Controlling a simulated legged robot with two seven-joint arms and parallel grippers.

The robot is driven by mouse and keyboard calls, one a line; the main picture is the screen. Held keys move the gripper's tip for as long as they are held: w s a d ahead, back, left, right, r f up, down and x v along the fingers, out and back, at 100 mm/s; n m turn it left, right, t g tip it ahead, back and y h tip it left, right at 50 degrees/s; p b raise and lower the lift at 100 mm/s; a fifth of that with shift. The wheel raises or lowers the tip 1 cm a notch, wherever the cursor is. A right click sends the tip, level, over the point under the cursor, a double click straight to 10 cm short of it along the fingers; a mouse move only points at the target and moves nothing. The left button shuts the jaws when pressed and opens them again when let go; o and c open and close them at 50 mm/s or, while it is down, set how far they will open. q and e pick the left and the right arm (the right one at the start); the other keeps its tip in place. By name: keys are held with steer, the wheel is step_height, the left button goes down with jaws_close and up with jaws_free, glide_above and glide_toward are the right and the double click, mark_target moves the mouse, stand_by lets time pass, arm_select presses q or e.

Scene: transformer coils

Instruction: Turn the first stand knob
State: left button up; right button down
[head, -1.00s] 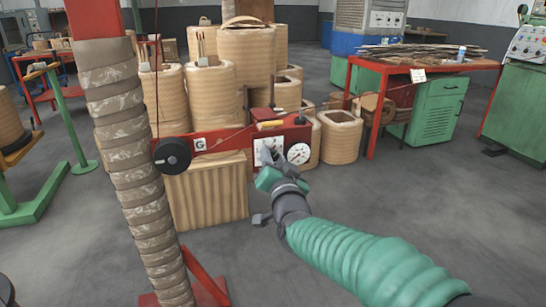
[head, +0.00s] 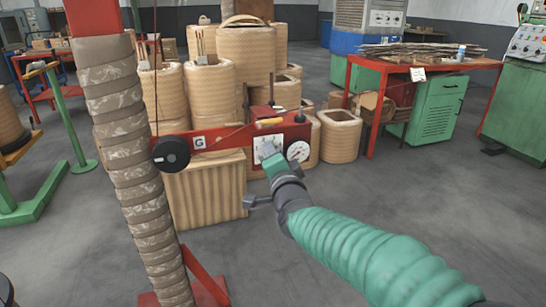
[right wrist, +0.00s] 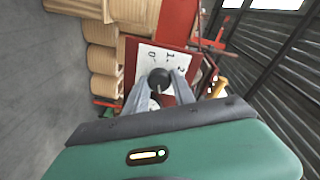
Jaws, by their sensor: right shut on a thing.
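The red stand (head: 219,138) has an arm bearing a white dial plate, a round gauge (head: 298,151) and a "G" label. In the right wrist view, the black knob (right wrist: 160,78) sits on the white numbered plate (right wrist: 158,60). My right gripper (head: 271,157) is at this plate in the head view, with its green body hiding the knob and fingertips there. In the right wrist view, the two grey fingers of my right gripper (right wrist: 159,84) are shut on the knob from both sides. My left gripper is in neither view.
A tape-wrapped post (head: 128,150) stands in the left foreground. A black roller (head: 171,154) is on the red arm beside it. Several tan coils (head: 247,55) stand behind. A red table (head: 420,66) is at the back right. The floor at right is clear.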

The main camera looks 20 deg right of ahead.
steer(key=shift+a+f, duration=0.1)
steer(key=shift+f, duration=0.3)
steer(key=c, duration=1.1)
jaws_free()
steer(key=shift+r, duration=0.15)
